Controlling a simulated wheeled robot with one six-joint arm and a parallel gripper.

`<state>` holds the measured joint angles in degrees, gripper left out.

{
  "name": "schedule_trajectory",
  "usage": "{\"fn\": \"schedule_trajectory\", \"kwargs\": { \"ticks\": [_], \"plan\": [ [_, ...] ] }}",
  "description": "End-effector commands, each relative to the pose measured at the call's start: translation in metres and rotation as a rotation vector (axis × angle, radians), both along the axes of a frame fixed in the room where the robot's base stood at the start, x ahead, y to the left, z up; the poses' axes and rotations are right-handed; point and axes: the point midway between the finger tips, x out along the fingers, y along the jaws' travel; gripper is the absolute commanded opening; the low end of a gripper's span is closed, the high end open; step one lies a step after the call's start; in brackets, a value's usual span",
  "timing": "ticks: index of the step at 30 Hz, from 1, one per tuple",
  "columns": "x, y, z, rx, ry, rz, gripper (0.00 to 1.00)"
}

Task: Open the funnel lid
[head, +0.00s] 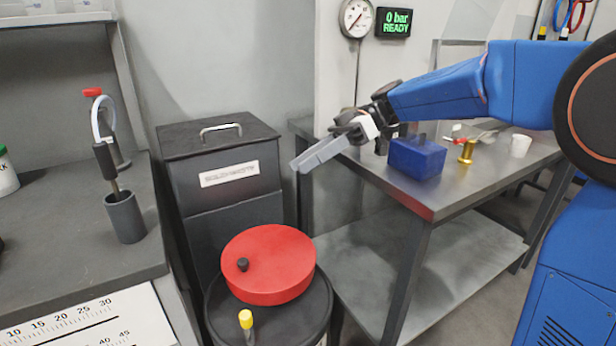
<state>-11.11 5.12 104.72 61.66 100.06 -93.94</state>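A round red lid (268,262) with a small black knob (242,265) lies flat on top of a black drum (222,318) at the lower middle; it looks like the funnel lid and appears closed. My gripper (300,165) is up and to the right of the lid, in the air in front of the steel table, pointing left and slightly down. Its grey fingers are seen from the side and overlap, so the gap between them is hidden. It touches neither lid nor knob, and nothing shows in it.
A dark bin (228,190) with a top handle stands behind the drum. A yellow-capped item (246,320) is at the drum's front. A steel table (455,185) at right bears a blue box (416,158), a brass piece (467,151) and a white cup (520,146). A grey bench (70,240) is left.

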Motion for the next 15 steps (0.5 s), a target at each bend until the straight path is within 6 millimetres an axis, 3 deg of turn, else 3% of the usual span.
{"fn": "schedule_trajectory", "kwargs": {
  "ticks": [7,15],
  "plan": [
    [0.0,0.0,0.038,0.001,-0.003,-0.001,0.38],
    [0.0,0.0,0.05,0.0,0.001,0.0,0.38]
  ]
}}
